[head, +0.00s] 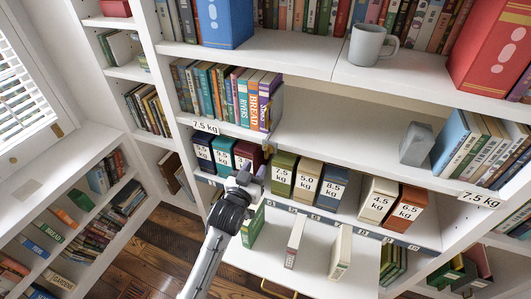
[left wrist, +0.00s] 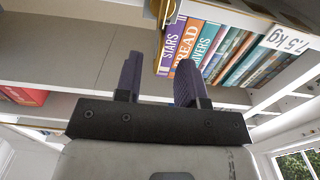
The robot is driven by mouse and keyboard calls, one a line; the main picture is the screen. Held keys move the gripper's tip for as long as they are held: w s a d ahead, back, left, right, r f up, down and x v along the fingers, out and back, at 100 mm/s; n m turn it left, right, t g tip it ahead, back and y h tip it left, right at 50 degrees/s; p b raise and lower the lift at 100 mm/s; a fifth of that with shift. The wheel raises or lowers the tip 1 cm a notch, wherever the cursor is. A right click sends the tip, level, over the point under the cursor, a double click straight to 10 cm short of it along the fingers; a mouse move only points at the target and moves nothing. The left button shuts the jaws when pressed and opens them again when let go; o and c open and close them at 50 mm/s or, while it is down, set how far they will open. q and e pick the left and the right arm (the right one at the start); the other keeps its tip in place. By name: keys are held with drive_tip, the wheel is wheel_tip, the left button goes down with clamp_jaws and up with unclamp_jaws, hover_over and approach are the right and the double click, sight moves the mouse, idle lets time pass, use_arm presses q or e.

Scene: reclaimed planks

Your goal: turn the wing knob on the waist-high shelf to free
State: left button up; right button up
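My left gripper (head: 252,173) reaches up from below, in front of the box row on the middle shelf. In the left wrist view (left wrist: 158,82) its two fingers stand apart with nothing between them. The waist-high shelf (head: 345,208) holds several boxes with weight labels. My right gripper is not in view.
Coloured books (head: 230,96) stand on the shelf above, and a grey block (head: 416,143) stands to the right. A green box (head: 253,224) and two pale boxes (head: 295,241) (head: 341,252) stand on the lower white surface. A grey mug (head: 368,45) is high up.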

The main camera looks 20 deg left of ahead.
sight(266, 151)
use_arm(q)
drive_tip(key=w+b, duration=0.1)
drive_tip(key=w, duration=0.8)
drive_tip(key=shift+d, duration=0.1)
drive_tip(key=shift+c, duration=0.3)
clamp_jaws()
